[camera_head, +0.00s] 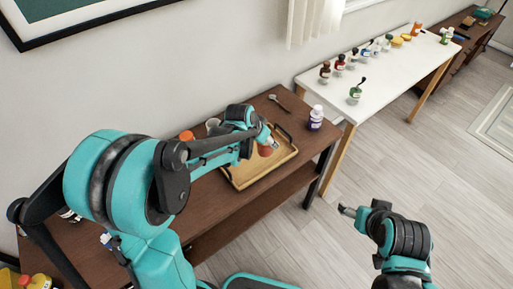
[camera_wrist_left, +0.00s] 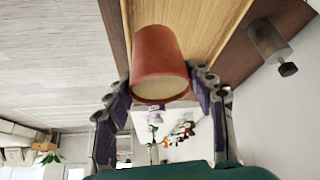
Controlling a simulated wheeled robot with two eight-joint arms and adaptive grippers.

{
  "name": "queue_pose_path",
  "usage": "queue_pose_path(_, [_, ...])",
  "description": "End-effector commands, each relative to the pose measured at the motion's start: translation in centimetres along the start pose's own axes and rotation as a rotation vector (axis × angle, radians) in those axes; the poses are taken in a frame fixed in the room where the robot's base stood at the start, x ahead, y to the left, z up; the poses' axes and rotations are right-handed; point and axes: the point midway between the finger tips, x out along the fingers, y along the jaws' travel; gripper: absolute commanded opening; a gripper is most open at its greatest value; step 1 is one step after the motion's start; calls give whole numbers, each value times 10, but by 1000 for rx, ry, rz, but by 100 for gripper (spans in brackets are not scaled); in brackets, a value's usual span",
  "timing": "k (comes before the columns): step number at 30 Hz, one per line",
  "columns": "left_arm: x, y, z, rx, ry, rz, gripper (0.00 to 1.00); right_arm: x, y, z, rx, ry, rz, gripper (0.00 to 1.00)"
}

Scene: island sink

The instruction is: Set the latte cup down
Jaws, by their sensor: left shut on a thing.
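The latte cup is a reddish-orange cup (camera_wrist_left: 158,55) between the two fingers of my left gripper in the left wrist view, its light tan round end towards the camera. In the head view the cup (camera_head: 265,151) shows small and partly hidden under my left gripper (camera_head: 270,141), which is shut on it over the wooden tray (camera_head: 240,184). I cannot tell whether the cup touches the tray. My right gripper (camera_head: 347,211) is out over the floor, away from the tables; its finger gap is unclear.
The tray lies on a dark brown table (camera_head: 215,218). A purple-and-white bottle (camera_head: 316,118), a spoon (camera_head: 279,102), a grey container (camera_head: 213,126) and an orange-red item (camera_head: 187,136) stand or lie around it. A white table (camera_head: 390,75) with several small bottles stands beyond.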

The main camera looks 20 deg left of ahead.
Motion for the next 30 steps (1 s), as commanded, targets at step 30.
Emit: queue_pose_path(30, [71, -56, 29, 1, 1, 1, 17, 33, 0, 23, 0, 0, 0, 72])
